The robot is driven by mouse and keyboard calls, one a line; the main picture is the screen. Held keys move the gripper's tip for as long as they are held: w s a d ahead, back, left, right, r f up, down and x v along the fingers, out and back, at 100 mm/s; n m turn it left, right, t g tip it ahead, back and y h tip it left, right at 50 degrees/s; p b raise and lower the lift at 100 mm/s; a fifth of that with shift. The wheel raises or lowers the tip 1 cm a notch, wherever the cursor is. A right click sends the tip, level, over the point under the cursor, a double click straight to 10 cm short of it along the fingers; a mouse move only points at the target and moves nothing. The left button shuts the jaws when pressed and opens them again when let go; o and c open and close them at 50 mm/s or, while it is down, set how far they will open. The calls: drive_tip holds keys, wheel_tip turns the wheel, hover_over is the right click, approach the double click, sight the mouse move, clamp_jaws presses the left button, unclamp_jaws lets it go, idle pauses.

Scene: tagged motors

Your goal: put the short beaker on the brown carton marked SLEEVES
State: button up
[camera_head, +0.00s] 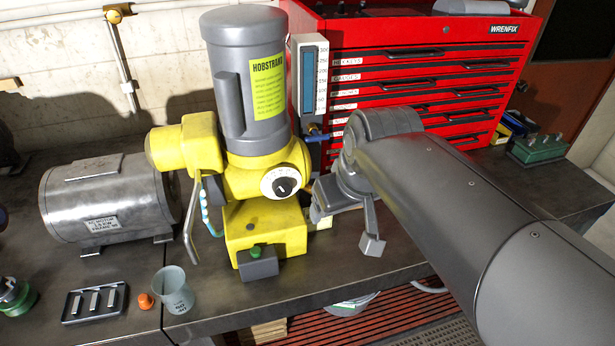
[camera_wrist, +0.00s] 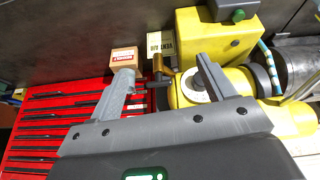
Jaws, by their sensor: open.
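The short beaker (camera_head: 174,292) is a small pale grey-green cup with dark lettering. It stands upright on the bench near the front edge, left of the yellow machine, in the head view; it does not show in the wrist view. A small brown carton (camera_wrist: 126,51) with a red label shows in the wrist view, just beyond the left finger; its lettering is too small to read. In the head view I cannot make the carton out; my arm may hide it. My gripper (camera_head: 345,228) is open and empty right of the yellow machine, far from the beaker. Its fingers also show in the wrist view (camera_wrist: 163,70).
The tall yellow-and-grey machine (camera_head: 243,90) stands between my gripper and the beaker. An orange stopper-like piece (camera_head: 145,301) and a dark tray (camera_head: 94,302) lie left of the beaker. A grey motor (camera_head: 105,205) is behind them. A red tool chest (camera_head: 410,75) stands behind my arm.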

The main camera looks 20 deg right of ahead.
drive_tip(key=shift+s+a+f+m+t, duration=0.25)
drive_tip(key=shift+s+f, duration=0.25)
drive_tip(key=shift+s, duration=0.3)
drive_tip(key=shift+s+a+f+m+t, duration=0.15)
drive_tip(key=shift+s+a+f+m, duration=0.2)
drive_tip(key=shift+s, duration=0.4)
drive_tip(key=shift+d+f, duration=0.1)
